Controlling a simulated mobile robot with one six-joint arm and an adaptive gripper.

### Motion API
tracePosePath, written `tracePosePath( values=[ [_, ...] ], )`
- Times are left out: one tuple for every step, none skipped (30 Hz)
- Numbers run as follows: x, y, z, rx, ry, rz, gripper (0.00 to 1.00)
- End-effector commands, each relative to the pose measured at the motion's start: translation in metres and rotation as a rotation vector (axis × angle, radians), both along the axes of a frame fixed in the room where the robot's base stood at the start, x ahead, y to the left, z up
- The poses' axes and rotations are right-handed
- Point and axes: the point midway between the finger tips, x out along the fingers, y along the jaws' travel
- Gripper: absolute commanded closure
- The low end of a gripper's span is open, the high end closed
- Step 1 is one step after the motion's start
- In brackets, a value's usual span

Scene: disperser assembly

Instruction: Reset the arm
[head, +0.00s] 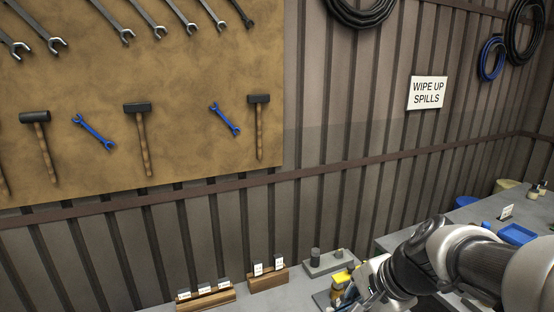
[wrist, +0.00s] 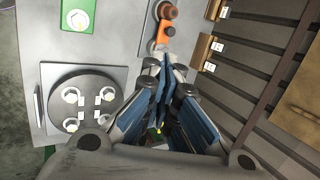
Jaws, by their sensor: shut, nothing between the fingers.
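My gripper (wrist: 166,62) is in the middle of the wrist view, with its two blue-grey fingers together and nothing between them. In the head view my arm reaches in from the lower right, and the fingertips are not clear there. In the wrist view a dark round disc (wrist: 82,118) with several pale ring-shaped parts lies on a square grey plate (wrist: 48,72), left of my gripper.
Wooden holders (head: 219,297) with labelled dark blocks stand along the wall; another (head: 268,281) is beside them. A grey block (head: 328,264) carries a dark cylinder. A green tray (wrist: 66,24) lies at the wrist view's top left. A blue tray (head: 516,234) is at the right.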

Motion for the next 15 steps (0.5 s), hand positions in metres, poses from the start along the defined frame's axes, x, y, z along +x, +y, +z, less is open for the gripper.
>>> tracePosePath(
  values=[
    [-0.025, 0.009, 0.009, -0.081, -0.036, 0.116, 1.0],
    [-0.039, 0.012, 0.012, -0.13, -0.052, 0.186, 1.0],
    [-0.058, 0.014, 0.015, -0.196, -0.074, 0.277, 1.0],
    [-0.071, 0.015, 0.017, -0.246, -0.089, 0.344, 1.0],
    [-0.084, 0.015, 0.018, -0.296, -0.103, 0.409, 1.0],
    [-0.101, 0.015, 0.019, -0.362, -0.12, 0.493, 1.0],
    [-0.113, 0.014, 0.019, -0.409, -0.133, 0.553, 1.0],
    [-0.124, 0.012, 0.019, -0.454, -0.144, 0.609, 1.0],
    [-0.136, 0.009, 0.019, -0.512, -0.156, 0.678, 1.0],
    [-0.145, 0.006, 0.018, -0.553, -0.165, 0.724, 1.0],
    [-0.152, 0.004, 0.017, -0.589, -0.171, 0.767, 1.0],
    [-0.161, 0.001, 0.017, -0.632, -0.179, 0.816, 1.0],
    [-0.166, -0.002, 0.016, -0.66, -0.182, 0.847, 1.0],
    [-0.171, -0.004, 0.015, -0.685, -0.187, 0.875, 1.0],
    [-0.175, -0.006, 0.015, -0.71, -0.191, 0.902, 1.0]
  ],
)
